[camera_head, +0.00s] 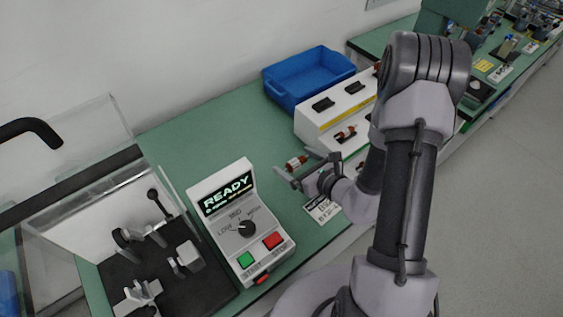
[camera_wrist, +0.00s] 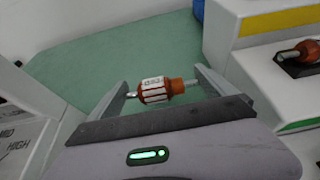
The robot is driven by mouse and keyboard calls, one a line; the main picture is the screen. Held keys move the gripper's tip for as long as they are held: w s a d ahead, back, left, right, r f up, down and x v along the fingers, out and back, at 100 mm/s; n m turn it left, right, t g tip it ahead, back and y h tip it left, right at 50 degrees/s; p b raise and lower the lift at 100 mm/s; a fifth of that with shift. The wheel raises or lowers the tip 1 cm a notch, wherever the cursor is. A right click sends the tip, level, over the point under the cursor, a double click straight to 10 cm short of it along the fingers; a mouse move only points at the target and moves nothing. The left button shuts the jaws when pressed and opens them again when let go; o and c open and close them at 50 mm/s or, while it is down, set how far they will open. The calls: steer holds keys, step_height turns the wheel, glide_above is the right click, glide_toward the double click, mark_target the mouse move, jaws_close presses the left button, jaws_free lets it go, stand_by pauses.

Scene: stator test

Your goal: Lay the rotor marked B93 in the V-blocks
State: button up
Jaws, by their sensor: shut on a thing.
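My gripper (camera_head: 300,173) is shut on a copper-and-white rotor (camera_wrist: 155,91), held by its shaft ends between the two fingers. In the head view the rotor (camera_head: 296,163) is raised above the green bench. A white label with dark characters shows on it in the wrist view, too small to read surely. The likely V-blocks are grey metal pieces (camera_head: 184,259) on a dark base plate at the lower left of the head view, beside a clear guard. I see no rotor on them. My gripper is to their right, beyond the control box.
A control box (camera_head: 240,222) reading READY, with a knob and green and red buttons, stands between my gripper and the fixture. The clear guard (camera_head: 75,185) has a black handle. A white stepped rack (camera_head: 338,110) holds another rotor (camera_head: 346,133). A blue bin (camera_head: 308,75) stands behind.

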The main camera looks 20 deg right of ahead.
glide_above(286, 158)
steer(key=s, duration=0.1)
steer(key=shift+s+a+f+b, duration=0.15)
steer(key=shift+a+b, duration=0.15)
steer(key=shift+a, duration=0.1)
step_height(286, 158, down, 4)
steer(key=shift+r+b, duration=0.1)
steer(key=shift+b, duration=1.05)
steer(key=shift+s+d+r, duration=0.1)
steer(key=shift+r, duration=0.1)
steer(key=shift+f, duration=0.25)
steer(key=o, duration=1.3)
steer(key=shift+r+p, duration=0.3)
steer(key=shift+p, duration=0.05)
steer(key=p+v, duration=0.2)
steer(key=v, duration=0.9)
steer(key=shift+s+d+r, duration=0.1)
steer(key=shift+s+d, duration=0.1)
steer(key=shift+s, duration=0.2)
